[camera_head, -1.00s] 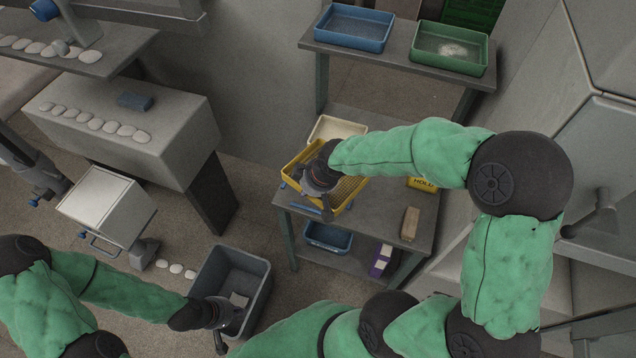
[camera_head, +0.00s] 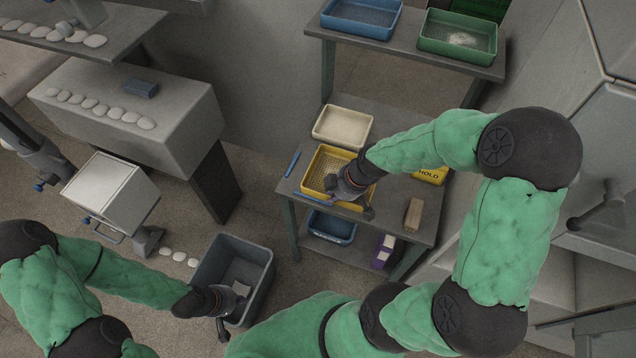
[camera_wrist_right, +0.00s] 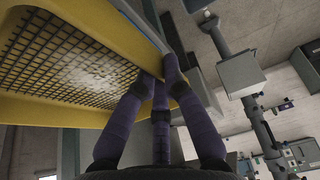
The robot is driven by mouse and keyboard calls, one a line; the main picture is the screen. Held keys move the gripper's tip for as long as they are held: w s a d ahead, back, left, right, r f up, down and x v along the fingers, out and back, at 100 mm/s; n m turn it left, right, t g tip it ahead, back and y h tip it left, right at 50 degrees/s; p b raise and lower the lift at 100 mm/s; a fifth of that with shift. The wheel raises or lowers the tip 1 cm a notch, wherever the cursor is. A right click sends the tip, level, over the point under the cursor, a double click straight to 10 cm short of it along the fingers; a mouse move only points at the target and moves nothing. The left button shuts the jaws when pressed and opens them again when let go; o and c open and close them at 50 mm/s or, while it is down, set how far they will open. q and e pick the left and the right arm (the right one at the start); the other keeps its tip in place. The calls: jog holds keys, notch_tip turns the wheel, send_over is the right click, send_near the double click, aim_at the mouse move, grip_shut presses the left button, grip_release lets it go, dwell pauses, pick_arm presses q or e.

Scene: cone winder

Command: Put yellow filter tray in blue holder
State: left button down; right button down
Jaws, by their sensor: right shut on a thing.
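The yellow filter tray (camera_head: 327,160) has a mesh floor and is at the small table in the head view. My right gripper (camera_head: 362,205) is shut on its near right rim. In the right wrist view the purple fingers (camera_wrist_right: 160,78) close on the yellow rim beside the mesh (camera_wrist_right: 65,60). Whether the tray touches the tabletop is unclear. Two blue strips show at the table's left, one (camera_head: 292,163) left of the tray and one (camera_head: 312,199) along its near edge; I cannot tell whether they are the blue holder. My left gripper (camera_head: 222,318) is by the grey bin, its fingers unclear.
A cream tray (camera_head: 342,127) stands behind the yellow tray. A yellow HOLD box (camera_head: 430,175) and a tan block (camera_head: 413,214) are on the right. A blue bin (camera_head: 332,228) sits on the lower shelf. Blue (camera_head: 362,18) and green trays (camera_head: 457,37) stand on the back shelf.

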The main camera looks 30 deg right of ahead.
aim_at(322, 185)
jog(key=w+f, duration=0.1)
jog(key=w, duration=0.1)
jog(key=w+f, duration=0.1)
jog(key=w, duration=0.1)
jog(key=w+f, duration=0.1)
jog(key=w, duration=0.1)
jog(key=shift+w, duration=0.15)
jog(key=w+f, duration=0.2)
jog(key=w+f+b, duration=0.1)
jog(key=w+f, duration=0.1)
jog(key=f, duration=0.1)
jog(key=shift+w+d, duration=0.15)
jog(key=shift+w, duration=0.1)
jog(key=shift+w+f+b, duration=0.15)
jog(key=shift+f+b, duration=0.15)
jog(key=shift+f, duration=0.65)
jog(key=shift+w+f+b, duration=0.1)
jog(key=shift+f+b, duration=0.15)
jog(key=shift+f, duration=0.7)
jog(key=shift+f, duration=0.1)
jog(key=c, duration=1.4)
grip_release()
jog(key=shift+o, duration=0.2)
